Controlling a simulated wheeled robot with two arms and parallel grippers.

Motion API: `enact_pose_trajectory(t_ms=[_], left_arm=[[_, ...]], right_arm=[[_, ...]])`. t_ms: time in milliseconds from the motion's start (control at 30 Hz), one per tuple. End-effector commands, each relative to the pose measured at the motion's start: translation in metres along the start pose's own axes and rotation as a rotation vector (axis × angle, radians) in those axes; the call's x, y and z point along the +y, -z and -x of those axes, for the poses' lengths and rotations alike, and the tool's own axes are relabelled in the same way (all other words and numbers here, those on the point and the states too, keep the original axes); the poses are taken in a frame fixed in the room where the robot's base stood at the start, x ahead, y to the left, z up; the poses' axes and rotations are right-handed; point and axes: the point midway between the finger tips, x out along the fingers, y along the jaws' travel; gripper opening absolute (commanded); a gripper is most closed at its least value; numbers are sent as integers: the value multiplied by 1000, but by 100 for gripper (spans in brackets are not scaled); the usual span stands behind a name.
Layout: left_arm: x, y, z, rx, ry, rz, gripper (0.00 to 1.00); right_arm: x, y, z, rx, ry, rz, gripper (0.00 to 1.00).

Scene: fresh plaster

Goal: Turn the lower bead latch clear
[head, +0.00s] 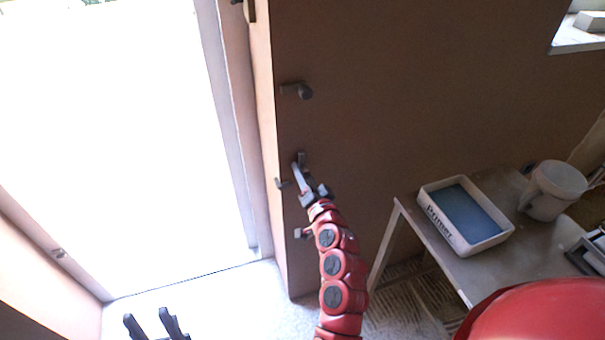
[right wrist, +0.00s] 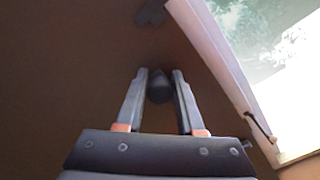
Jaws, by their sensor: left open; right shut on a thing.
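The lower bead latch (head: 301,158) is a small grey piece on the brown panel, mostly hidden by my right gripper (head: 299,172) in the head view. In the right wrist view its dark rounded knob (right wrist: 159,88) sits between the two fingers of that gripper (right wrist: 159,76), which is shut on it. A similar upper latch (head: 297,90) sticks out from the panel above, pointing right. My left gripper (head: 152,322) is open and empty, low at the left, away from the panel.
A bright doorway opening (head: 110,150) lies left of the panel. A small grey fitting (head: 300,233) sits on the panel below my right gripper.

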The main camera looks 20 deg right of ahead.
Motion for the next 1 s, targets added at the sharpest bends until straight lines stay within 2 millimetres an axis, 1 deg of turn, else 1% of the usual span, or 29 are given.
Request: enact_pose_trajectory(t_ms=[33, 167, 200, 333, 800, 933, 1000], left_arm=[[0, 0, -1, 0, 0, 0, 50], [0, 0, -1, 0, 0, 0, 50], [0, 0, -1, 0, 0, 0, 50], [0, 0, -1, 0, 0, 0, 50], [0, 0, 0, 0, 0, 0, 50], [0, 0, 1, 0, 0, 0, 50], [0, 0, 2, 0, 0, 0, 50]], right_arm=[[-4, 12, 0, 26, 6, -2, 0], [-4, 13, 0, 28, 7, -1, 0], [-4, 13, 0, 29, 7, -1, 40], [-3, 11, 0, 25, 5, 0, 64], [-1, 4, 1, 10, 2, 1, 64], [0, 3, 9, 8, 1, 1, 64], [0, 2, 19, 7, 0, 0, 64]])
